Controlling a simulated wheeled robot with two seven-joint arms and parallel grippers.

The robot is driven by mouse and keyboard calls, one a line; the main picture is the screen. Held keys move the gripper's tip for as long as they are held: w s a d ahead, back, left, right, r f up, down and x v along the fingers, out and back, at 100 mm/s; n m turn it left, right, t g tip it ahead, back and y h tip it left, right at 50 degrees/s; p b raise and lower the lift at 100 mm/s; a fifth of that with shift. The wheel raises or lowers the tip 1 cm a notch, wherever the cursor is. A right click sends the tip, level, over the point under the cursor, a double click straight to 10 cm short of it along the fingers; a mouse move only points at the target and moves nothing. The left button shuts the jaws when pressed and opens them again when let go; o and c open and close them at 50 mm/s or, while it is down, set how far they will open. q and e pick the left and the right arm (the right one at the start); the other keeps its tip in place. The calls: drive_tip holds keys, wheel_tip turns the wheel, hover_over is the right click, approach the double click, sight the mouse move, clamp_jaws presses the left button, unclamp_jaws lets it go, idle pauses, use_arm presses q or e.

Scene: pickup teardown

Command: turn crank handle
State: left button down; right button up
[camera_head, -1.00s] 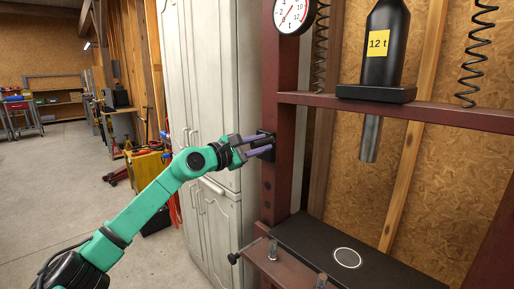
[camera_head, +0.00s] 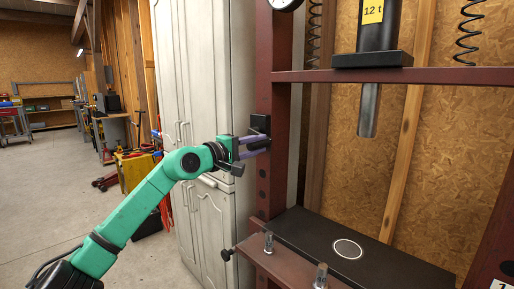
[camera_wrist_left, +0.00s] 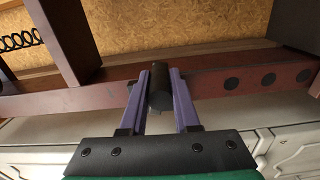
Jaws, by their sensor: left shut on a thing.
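The crank handle shows in the left wrist view as a dark cylindrical grip (camera_wrist_left: 160,90) between my two purple fingers. My left gripper (camera_head: 257,146) is shut on it, beside the dark red press post (camera_head: 271,185). It also shows in the left wrist view (camera_wrist_left: 159,72), with a finger on each side of the grip. In the head view, a black block (camera_head: 260,124) sits on the post just above the fingers. The handle itself is mostly hidden there by the fingers. My right gripper is not in view.
The press has a black ram cylinder (camera_head: 377,32), a crossbeam (camera_head: 440,76) and a black bed plate (camera_head: 300,230). A black knob (camera_head: 227,255) sticks out low at the left. A pale cabinet (camera_head: 205,90) stands close behind my arm. Open floor (camera_head: 50,200) lies left.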

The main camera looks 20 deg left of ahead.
use_arm(q)
drive_tip(key=shift+f+m, duration=0.3)
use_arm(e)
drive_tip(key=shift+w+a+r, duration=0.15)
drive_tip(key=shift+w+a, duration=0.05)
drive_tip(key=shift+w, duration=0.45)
use_arm(q)
drive_tip(key=c, duration=0.7)
unclamp_jaws()
drive_tip(key=shift+w+a, duration=0.1)
drive_tip(key=shift+o, duration=0.2)
